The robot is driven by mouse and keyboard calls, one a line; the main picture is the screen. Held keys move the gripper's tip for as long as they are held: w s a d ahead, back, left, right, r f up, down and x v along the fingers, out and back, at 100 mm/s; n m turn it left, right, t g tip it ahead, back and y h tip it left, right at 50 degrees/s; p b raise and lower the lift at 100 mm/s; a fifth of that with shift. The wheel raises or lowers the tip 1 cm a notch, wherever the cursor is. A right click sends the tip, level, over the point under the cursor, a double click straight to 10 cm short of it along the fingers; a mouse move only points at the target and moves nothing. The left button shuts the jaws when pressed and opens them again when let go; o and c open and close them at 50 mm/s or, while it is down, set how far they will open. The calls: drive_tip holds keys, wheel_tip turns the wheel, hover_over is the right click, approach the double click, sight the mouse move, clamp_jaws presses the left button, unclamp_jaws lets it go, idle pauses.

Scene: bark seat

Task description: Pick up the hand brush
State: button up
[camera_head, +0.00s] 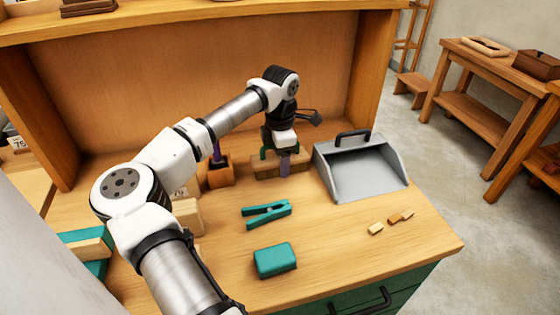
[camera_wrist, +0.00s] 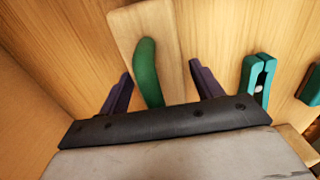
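The hand brush, a wooden block with a raised green handle, lies on the workbench (camera_head: 330,235) in the head view, its block (camera_head: 262,170) partly hidden behind my gripper (camera_head: 284,170). In the wrist view the green handle (camera_wrist: 147,70) rises from the pale wooden block. My gripper (camera_wrist: 160,70) is open there, one dark purple finger on each side of the handle. Gaps show between the fingers and the handle, so the brush is not held. The gripper points down over the brush; the near end of the handle is hidden by the gripper body.
A grey dustpan (camera_head: 365,172) stands close to the right of the brush. A teal clamp (camera_head: 267,213) and a teal block (camera_head: 275,260) lie nearer the front. Small wooden pieces (camera_head: 376,229) lie at right. A brown pot (camera_head: 220,174) stands left. The bench's back panel (camera_head: 215,85) rises behind.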

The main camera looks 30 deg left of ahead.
drive_tip(key=c, duration=0.9)
wheel_tip(320, 180, up, 20)
drive_tip(key=b, duration=0.2)
